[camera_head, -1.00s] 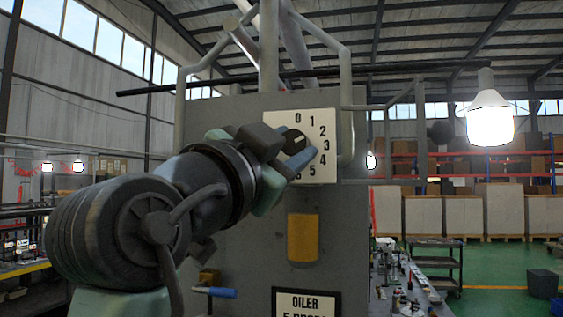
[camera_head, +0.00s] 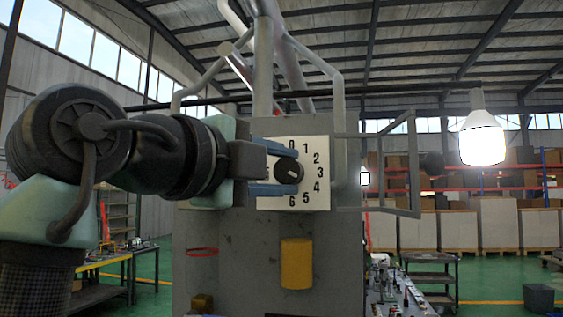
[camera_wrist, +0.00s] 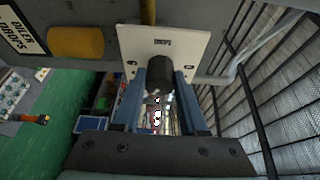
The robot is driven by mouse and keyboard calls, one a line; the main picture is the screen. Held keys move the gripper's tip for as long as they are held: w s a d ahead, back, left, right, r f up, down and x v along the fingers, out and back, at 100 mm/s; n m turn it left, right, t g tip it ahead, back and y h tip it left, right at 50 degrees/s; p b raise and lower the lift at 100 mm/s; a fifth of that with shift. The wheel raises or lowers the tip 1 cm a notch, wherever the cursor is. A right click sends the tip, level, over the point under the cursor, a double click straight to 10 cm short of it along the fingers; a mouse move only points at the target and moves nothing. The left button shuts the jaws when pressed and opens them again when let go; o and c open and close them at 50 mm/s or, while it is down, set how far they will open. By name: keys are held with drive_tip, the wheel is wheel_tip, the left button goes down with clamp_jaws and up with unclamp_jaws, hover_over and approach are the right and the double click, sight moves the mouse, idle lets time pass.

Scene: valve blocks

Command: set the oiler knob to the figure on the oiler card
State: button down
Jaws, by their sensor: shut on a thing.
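The dark round oiler knob (camera_head: 288,171) sits on a white dial plate (camera_head: 322,200) with figures 0 to 6 curving down its right side. A small pale mark on the knob faces right, roughly toward 3 and 4; I cannot tell the exact figure. My gripper (camera_head: 285,169) comes from the left, its blue fingers above and below the knob, shut on it. In the wrist view the knob (camera_wrist: 161,75) stands between my fingertips (camera_wrist: 166,73). The oiler card (camera_wrist: 22,28) is partly cut off at top left there, reading "OILER" and what looks like "5 DROPS".
A yellow cylinder (camera_head: 297,264) is on the grey cabinet (camera_head: 240,240) below the dial. Bent pipe rails (camera_head: 340,130) stand beside and above the plate. A lit lamp (camera_head: 481,130) hangs at right. A cluttered bench (camera_head: 395,290) lies low right.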

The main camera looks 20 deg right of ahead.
drive_tip(key=m+p, duration=0.1)
drive_tip(key=m+y, duration=0.1)
drive_tip(key=m, duration=0.1)
drive_tip(key=shift+r+y+p, duration=0.2)
drive_tip(key=shift+y+p, duration=0.1)
drive_tip(key=shift+p, duration=0.1)
drive_tip(key=shift+m+g+y+p, duration=0.3)
drive_tip(key=shift+m+y+p, duration=0.1)
drive_tip(key=shift+m, duration=0.6)
drive_tip(key=shift+f, duration=0.1)
drive_tip(key=shift+c, duration=2.2)
unclamp_jaws()
drive_tip(key=shift+d, duration=0.1)
drive_tip(key=b+v, duration=0.5)
drive_tip(key=v, duration=0.8)
